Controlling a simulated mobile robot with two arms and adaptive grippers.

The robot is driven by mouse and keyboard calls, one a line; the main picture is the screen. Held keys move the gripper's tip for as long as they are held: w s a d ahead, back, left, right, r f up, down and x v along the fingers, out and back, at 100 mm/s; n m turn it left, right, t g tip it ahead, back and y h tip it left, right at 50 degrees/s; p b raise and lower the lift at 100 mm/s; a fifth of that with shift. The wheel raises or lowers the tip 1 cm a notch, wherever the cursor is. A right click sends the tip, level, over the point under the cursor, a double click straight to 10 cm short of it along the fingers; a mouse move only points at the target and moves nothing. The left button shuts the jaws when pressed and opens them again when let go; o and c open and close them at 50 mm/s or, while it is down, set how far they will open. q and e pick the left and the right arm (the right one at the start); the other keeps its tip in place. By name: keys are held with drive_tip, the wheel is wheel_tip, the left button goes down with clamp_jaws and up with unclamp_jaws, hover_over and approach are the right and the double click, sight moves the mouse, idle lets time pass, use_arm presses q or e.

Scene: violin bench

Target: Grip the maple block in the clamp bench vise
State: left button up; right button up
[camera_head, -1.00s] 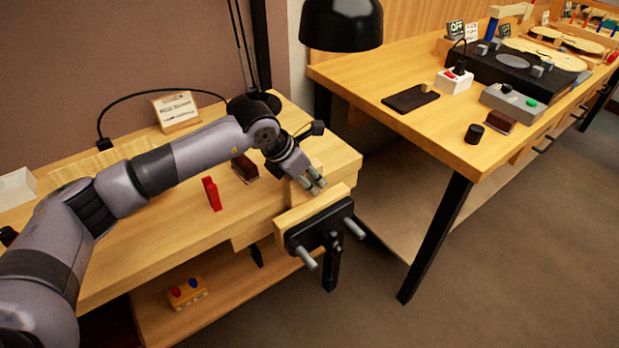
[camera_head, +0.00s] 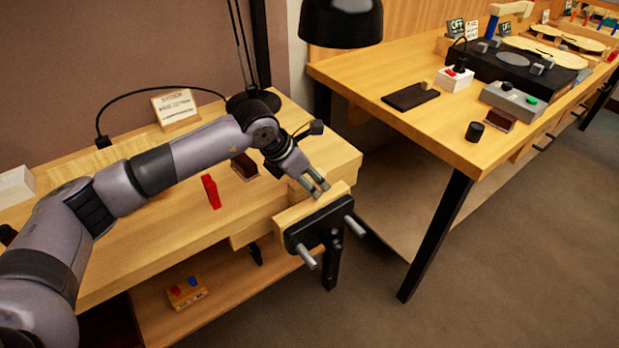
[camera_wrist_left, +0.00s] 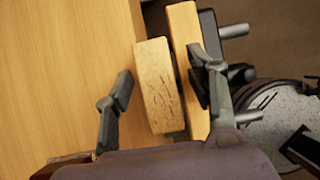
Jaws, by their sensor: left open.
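The maple block (camera_wrist_left: 158,88) is a pale wooden block with dark marks on its top face. In the left wrist view it stands at the bench edge, beside the vise's wooden jaw (camera_wrist_left: 184,35); I cannot tell whether both sides touch. In the head view the block (camera_head: 296,190) is partly hidden by my fingers. The clamp bench vise (camera_head: 320,226) has a black front plate and metal rods. My left gripper (camera_head: 317,189) is open, its fingers on either side of the block and apart from it; the right finger reaches over the jaw. My right gripper is not in view.
A lamp (camera_head: 341,25) hangs above. A second table (camera_head: 430,125) with devices stands to the right, beyond a floor gap.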

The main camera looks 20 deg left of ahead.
use_arm(q)
drive_tip(key=v, duration=0.7)
drive_tip(key=shift+s+a+r, duration=0.1)
drive_tip(key=shift+r, duration=0.2)
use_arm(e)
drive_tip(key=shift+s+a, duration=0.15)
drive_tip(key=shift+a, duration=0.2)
use_arm(q)
drive_tip(key=shift+r, duration=0.15)
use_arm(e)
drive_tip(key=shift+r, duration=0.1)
